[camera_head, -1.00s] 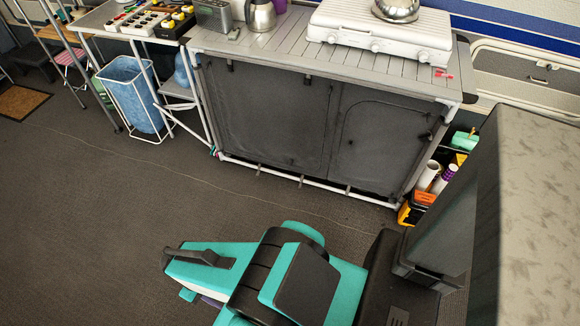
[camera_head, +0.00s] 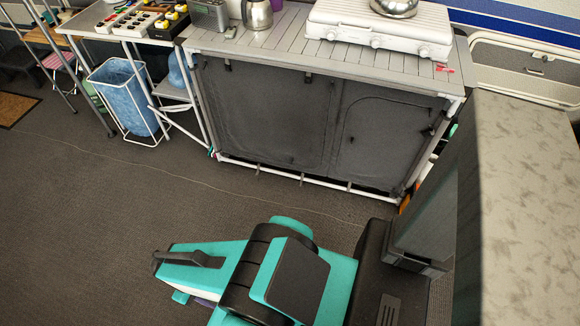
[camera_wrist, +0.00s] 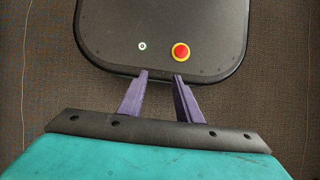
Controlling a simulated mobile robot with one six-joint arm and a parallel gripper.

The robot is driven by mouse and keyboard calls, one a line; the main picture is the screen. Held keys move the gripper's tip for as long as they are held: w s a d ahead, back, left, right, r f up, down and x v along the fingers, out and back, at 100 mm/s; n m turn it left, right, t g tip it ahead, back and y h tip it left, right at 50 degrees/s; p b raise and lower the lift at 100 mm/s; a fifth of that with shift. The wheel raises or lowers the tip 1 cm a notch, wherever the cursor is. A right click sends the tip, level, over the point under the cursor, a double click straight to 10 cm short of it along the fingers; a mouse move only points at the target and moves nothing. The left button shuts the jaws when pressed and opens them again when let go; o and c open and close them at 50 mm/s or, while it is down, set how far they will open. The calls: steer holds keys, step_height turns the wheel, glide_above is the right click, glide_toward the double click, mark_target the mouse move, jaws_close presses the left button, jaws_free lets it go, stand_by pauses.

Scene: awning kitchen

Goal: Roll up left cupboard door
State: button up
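The cupboard is a grey fabric unit with a white frame and a slatted top. Its left door (camera_head: 262,115) is closed and hangs flat down to the lower frame bar in the head view. A dark toggle or strap (camera_head: 307,78) shows near its upper edge. The right door (camera_head: 385,140) is also closed, with a curved zip line. In the wrist view my gripper (camera_wrist: 161,76) has two purple fingers standing apart with nothing between them, over my black base with its red button. In the head view my teal arm is in front of the cupboard, apart from it; the fingers are mostly hidden there.
A white stove (camera_head: 380,28) with a kettle stands on the cupboard top, beside a metal jug (camera_head: 257,14) and a radio (camera_head: 210,16). A blue bin (camera_head: 124,97) stands left of the cupboard. Carpeted floor before the doors is clear.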

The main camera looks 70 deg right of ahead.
steer(key=shift+o, duration=0.6)
steer(key=shift+f, duration=0.1)
